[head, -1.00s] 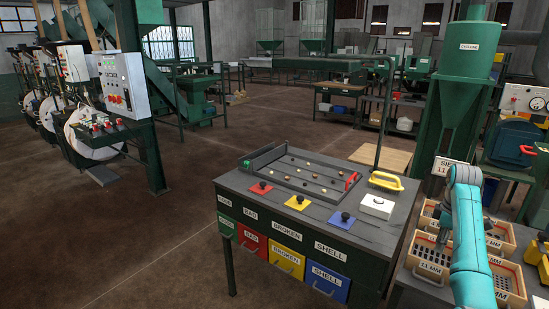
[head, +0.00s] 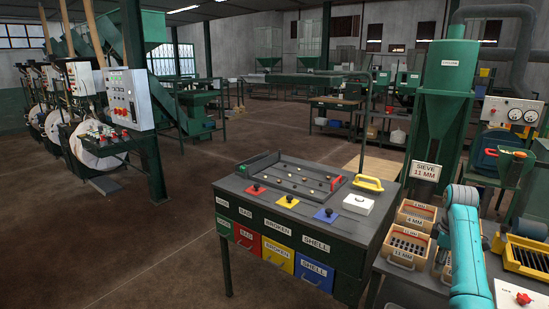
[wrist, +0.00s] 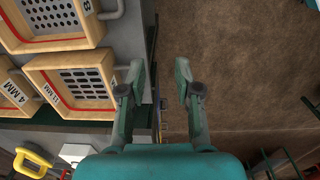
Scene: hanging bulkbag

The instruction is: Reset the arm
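My teal arm (head: 466,262) rises at the right of the head view, in front of the sieve bench. My gripper shows in the wrist view (wrist: 158,75), its two fingers apart with nothing between them. It points down past the bench edge, with brown floor (wrist: 240,60) behind the right finger. The wooden sieve box marked 11 MM (wrist: 78,82) lies just left of the left finger. In the head view the fingers cannot be made out.
The sorting table (head: 300,232) with coloured drawers stands at the centre. A yellow handle (head: 369,183) and a white box (head: 357,204) sit on its top. A sieve box marked 4 MM (head: 415,221) is on the right bench. Open floor (head: 110,240) lies to the left.

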